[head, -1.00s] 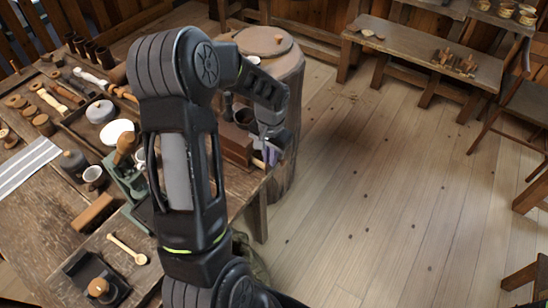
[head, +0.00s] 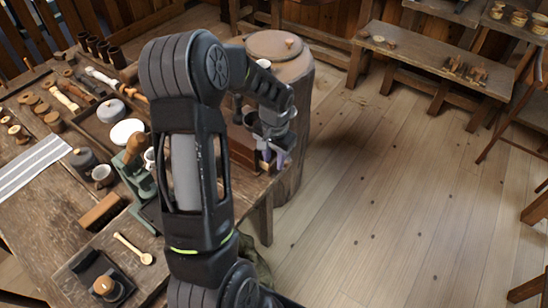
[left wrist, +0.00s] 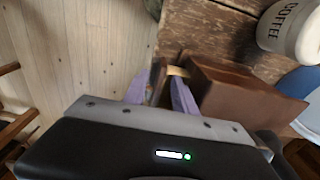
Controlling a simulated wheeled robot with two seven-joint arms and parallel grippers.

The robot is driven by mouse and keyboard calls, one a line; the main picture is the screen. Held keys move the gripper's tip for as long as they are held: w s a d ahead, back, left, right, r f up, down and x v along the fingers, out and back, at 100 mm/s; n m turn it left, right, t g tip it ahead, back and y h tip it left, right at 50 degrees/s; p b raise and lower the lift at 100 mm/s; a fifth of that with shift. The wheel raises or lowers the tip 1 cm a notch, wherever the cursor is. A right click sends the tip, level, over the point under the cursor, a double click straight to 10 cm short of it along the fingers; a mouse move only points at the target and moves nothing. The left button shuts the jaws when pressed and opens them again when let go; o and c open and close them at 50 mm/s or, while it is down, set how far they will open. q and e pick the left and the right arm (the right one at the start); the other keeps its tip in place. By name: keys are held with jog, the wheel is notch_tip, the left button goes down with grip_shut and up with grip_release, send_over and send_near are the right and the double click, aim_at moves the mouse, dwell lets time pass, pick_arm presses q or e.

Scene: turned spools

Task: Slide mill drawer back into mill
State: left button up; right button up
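The mill (head: 241,150) is a brown wooden box near the table's right edge. It also shows in the left wrist view (left wrist: 245,98). The mill drawer (left wrist: 177,71) sticks out of it toward the floor side; a strip of pale wood shows between the mill and the drawer's dark front. My left gripper (head: 272,156) is at the drawer, its purple fingers (left wrist: 160,92) on either side of the drawer front. The fingers are close together, but whether they press on it is unclear. My right gripper is not in view.
A white mug marked COFFEE (left wrist: 291,30) stands close to the mill. A green-based tool with a wooden handle (head: 135,150), brush (head: 101,211) and wooden spoon (head: 133,248) lie left of my arm. A round wooden stump (head: 278,47) stands behind the mill.

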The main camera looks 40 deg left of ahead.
pick_arm(q)
notch_tip(320, 180, up, 8)
jog(key=shift+s+d+b, duration=0.15)
jog(key=shift+d+b, duration=0.05)
jog(key=shift+b, duration=0.25)
jog(key=shift+f, duration=0.1)
dwell(0.6)
